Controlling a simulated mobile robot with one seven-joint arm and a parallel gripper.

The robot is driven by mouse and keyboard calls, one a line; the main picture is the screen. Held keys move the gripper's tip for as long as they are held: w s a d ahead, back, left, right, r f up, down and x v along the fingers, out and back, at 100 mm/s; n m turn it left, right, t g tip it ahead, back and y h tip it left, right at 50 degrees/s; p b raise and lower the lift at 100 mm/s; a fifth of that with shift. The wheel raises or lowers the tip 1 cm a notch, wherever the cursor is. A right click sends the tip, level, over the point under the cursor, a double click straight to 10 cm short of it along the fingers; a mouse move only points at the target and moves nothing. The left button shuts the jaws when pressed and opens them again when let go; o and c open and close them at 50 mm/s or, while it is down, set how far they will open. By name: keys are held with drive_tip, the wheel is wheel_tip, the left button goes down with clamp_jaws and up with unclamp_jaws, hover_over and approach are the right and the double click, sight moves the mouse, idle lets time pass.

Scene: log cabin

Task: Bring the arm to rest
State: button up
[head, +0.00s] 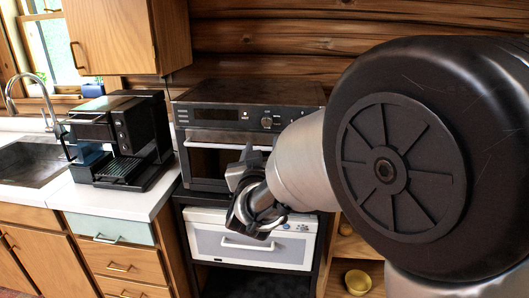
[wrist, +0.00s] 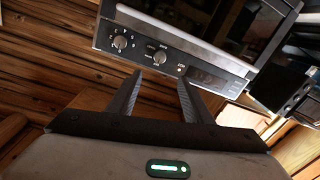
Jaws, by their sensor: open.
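My arm reaches in from the right of the head view, its large dark joint filling the right side. My gripper (head: 243,172) is in front of the upper black oven (head: 248,118), partly hidden by my own wrist. In the wrist view my gripper (wrist: 160,73) shows two dark fingers spread apart, with nothing between them. The oven's control panel with its knobs (wrist: 157,53) shows tilted beyond the fingertips. From these views I cannot tell the exact gap between fingers and oven.
A white lower oven (head: 250,240) sits below the black one. A coffee machine (head: 122,140) stands on the white counter (head: 115,203) left of it, beside the sink (head: 32,163). A wall cupboard (head: 112,36) hangs above. A yellow bowl (head: 357,281) sits on a low shelf.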

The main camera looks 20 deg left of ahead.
drive_tip(key=shift+s+d, duration=0.25)
drive_tip(key=shift+s, duration=0.45)
drive_tip(key=s+d+r+m+g+p, duration=0.1)
drive_tip(key=d+r+g+p, duration=0.15)
drive_tip(key=d, duration=0.55)
drive_tip(key=s+d+r+m+g+p, duration=0.1)
drive_tip(key=d+r+g+p, duration=0.1)
drive_tip(key=d+r, duration=0.35)
drive_tip(key=s+d+f+m+g+h+p, duration=0.1)
drive_tip(key=s+d+f+m+g+h, duration=0.1)
drive_tip(key=s+d, duration=1)
drive_tip(key=s+d+f+m+g+h+p, duration=0.2)
drive_tip(key=s+d+g, duration=0.3)
drive_tip(key=s+d, duration=0.6)
drive_tip(key=shift+s+d+h+p, duration=0.35)
drive_tip(key=shift+d+h, duration=0.25)
drive_tip(key=shift+d, duration=0.1)
